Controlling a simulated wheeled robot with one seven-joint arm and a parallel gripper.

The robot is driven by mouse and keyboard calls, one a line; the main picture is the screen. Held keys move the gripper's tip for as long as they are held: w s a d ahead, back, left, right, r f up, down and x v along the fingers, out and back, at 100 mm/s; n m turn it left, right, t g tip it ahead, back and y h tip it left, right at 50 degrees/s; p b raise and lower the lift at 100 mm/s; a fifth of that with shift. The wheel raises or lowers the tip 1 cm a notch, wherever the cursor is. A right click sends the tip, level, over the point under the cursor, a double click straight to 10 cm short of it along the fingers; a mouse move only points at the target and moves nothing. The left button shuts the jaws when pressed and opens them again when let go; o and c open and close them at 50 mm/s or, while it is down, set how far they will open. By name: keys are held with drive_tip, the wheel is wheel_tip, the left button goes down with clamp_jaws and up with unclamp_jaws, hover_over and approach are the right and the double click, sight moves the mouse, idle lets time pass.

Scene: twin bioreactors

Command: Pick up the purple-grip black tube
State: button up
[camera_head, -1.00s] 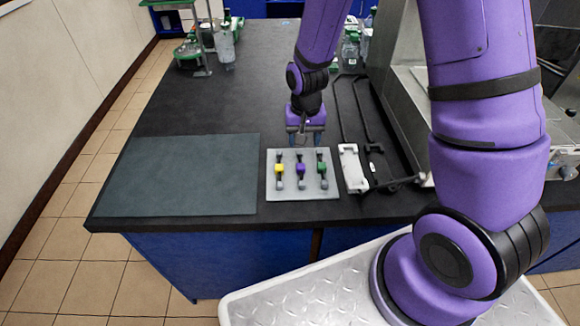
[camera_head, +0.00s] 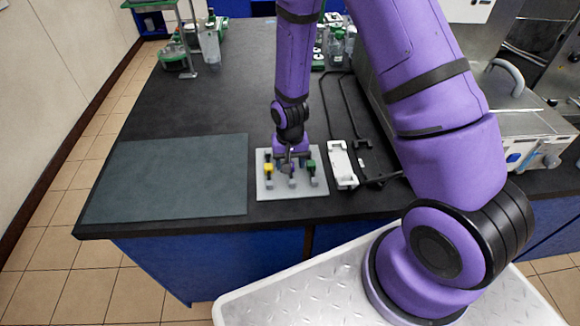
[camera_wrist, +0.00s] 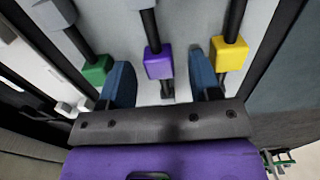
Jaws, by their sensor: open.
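The purple-grip black tube (camera_wrist: 158,62) lies on the light grey plate (camera_head: 262,188), in the middle between the green-grip tube (camera_wrist: 98,69) and the yellow-grip tube (camera_wrist: 231,54). In the wrist view, my open gripper (camera_wrist: 164,82) has one blue finger on each side of the purple grip, with a gap on both sides. In the head view my gripper (camera_head: 291,163) is low over the plate and hides most of the purple-grip tube. The yellow grip (camera_head: 268,168) shows to its left and the green grip (camera_head: 311,166) to its right.
A dark mat (camera_head: 165,178) lies on the black bench to the left. A white holder (camera_head: 342,165) and a black wire frame lie just right of the plate. Bottles (camera_head: 336,44) stand at the back, and a metal machine (camera_head: 510,125) stands at the right.

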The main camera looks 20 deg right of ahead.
drive_tip(key=shift+f, duration=0.25)
drive_tip(key=shift+c, duration=0.2)
drive_tip(key=c, duration=1)
drive_tip(key=shift+o, duration=0.2)
